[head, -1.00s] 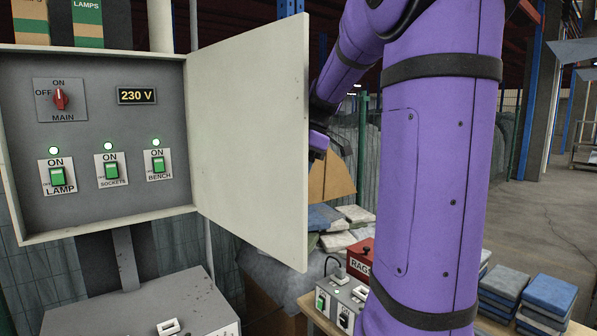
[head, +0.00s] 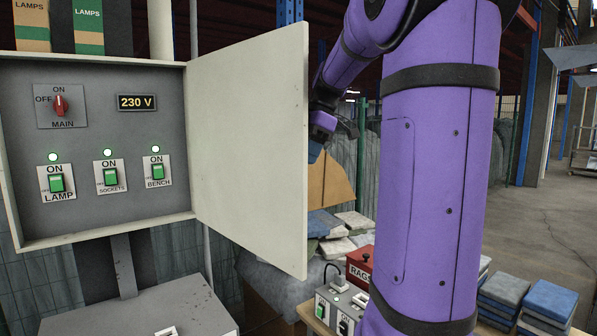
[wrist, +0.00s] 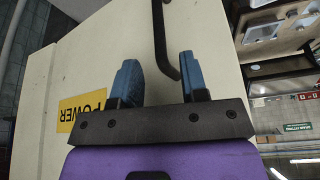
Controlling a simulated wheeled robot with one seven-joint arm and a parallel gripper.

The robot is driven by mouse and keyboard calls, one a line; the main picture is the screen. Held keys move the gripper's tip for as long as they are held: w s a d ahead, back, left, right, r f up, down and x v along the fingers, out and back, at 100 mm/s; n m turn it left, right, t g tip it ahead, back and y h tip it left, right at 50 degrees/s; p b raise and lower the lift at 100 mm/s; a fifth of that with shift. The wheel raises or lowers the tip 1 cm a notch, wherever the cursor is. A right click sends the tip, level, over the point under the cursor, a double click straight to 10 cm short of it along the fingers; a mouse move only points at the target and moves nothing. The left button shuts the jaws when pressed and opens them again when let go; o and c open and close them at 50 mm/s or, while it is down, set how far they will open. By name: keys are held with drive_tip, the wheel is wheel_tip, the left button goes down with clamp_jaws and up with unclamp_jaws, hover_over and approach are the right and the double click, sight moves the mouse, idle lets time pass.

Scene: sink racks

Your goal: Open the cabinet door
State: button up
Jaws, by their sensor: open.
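The cabinet door (head: 248,150) stands wide open, swung out to the right of the grey cabinet (head: 30,215), whose switch panel is exposed. In the wrist view the door's outer face (wrist: 100,65) carries a yellow POWER label (wrist: 80,111) and a dark bar handle (wrist: 165,45). My gripper (wrist: 160,80) is open, with its two blue fingers apart in front of this face. The handle's bent end shows between and beyond the fingertips, and no grip on it is visible. In the head view the door partly hides my gripper behind its right edge.
The panel has a red main switch (head: 59,105), several green switches and a 230 V display (head: 137,102). A red RAGS box (head: 360,265) and folded cloth stacks (head: 545,300) lie low on the right. Open floor (head: 545,220) lies beyond my arm.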

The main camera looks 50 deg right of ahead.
drive_tip(key=v, duration=0.4)
drive_tip(key=shift+d+r, duration=0.15)
drive_tip(key=shift+r, duration=0.2)
drive_tip(key=shift+s, duration=0.1)
